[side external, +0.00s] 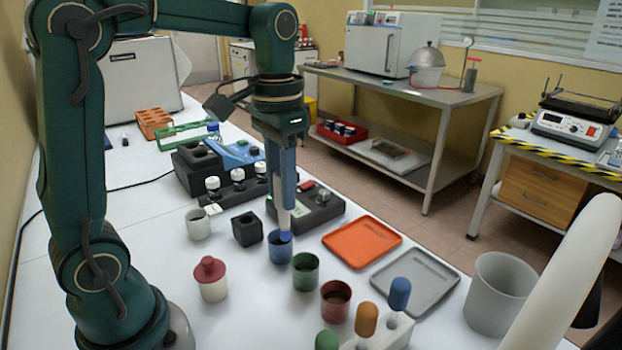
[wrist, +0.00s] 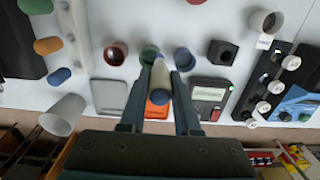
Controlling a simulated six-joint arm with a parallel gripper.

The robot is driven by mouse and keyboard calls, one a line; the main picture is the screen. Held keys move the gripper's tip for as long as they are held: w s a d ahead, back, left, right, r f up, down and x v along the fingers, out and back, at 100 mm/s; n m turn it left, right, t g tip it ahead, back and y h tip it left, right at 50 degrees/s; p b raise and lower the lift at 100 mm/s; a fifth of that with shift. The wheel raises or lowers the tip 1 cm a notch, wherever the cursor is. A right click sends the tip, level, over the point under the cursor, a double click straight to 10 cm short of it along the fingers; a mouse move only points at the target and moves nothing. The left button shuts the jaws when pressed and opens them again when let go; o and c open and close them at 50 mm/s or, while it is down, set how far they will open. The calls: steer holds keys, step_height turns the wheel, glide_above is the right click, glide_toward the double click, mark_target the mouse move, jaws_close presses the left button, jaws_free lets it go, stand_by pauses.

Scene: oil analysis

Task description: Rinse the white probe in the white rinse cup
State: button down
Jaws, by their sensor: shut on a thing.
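In the wrist view the pale probe (wrist: 160,74) lies between my fingers, with a blue end nearest the camera. A small white cup (side external: 198,226), which looks like the rinse cup, stands left of the probe, apart from it. It also shows at the upper right of the wrist view (wrist: 262,24).
A black holder block (side external: 247,230) stands between the white and blue cups. Green (side external: 306,272) and red (side external: 335,302) cups, a red-lidded jar (side external: 210,280) and a rack with coloured handles are in front. Orange (side external: 362,241) and grey (side external: 415,279) trays lie right. Instruments stand behind.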

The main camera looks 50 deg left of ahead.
steer(key=a+n, duration=0.6)
steer(key=a, duration=0.5)
steer(key=n, duration=0.6)
glide_above(204, 222)
steer(key=a, duration=0.2)
steer(key=f, duration=0.1)
steer(key=shift+s+f, duration=0.25)
steer(key=shift+f, duration=0.5)
steer(key=shift+s+f, duration=0.2)
steer(key=shift+f, duration=0.5)
steer(key=shift+f, duration=0.1)
steer(key=shift+f, duration=1.05)
steer(key=shift+f, duration=0.35)
steer(key=shift+f, duration=0.75)
steer(key=shift+f, duration=0.35)
